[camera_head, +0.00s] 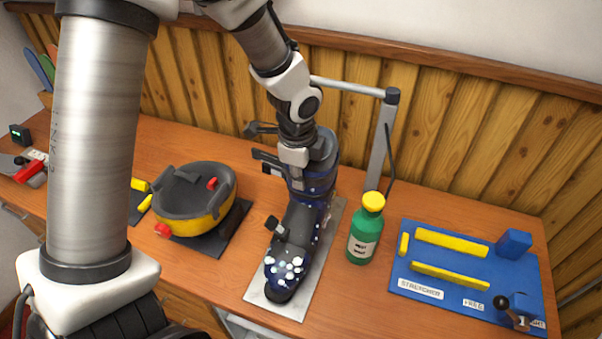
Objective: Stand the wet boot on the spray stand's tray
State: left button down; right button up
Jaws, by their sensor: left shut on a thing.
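The wet boot (304,218) is dark blue with pale drops clustered on its toe. It looks upright, toe toward me, over the spray stand's grey tray (262,299). I cannot tell whether its sole touches the tray. The stand's grey post (379,155) rises behind and to the right, with a bar running left from its top. My left gripper (293,178) is shut on the boot at its upper shaft, and the arm comes down from above. The wrist and boot hide the fingertips and part of the tray. My right gripper is not in view.
A green bottle with a yellow cap (365,232) stands close right of the tray. A black and yellow round device (194,203) sits to the left. A blue board (482,264) with yellow bars and labels lies at right. A wooden wall (450,130) closes the back.

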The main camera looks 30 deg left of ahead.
pick_arm(q)
jog(key=shift+f, duration=0.15)
jog(key=c, duration=1.2)
grip_release()
jog(key=shift+o, duration=0.9)
jog(key=shift+s, duration=0.1)
notch_tip(320, 180, up, 12)
jog(key=s, duration=0.1)
jog(key=shift+s+d, duration=0.2)
jog(key=shift+d, duration=0.05)
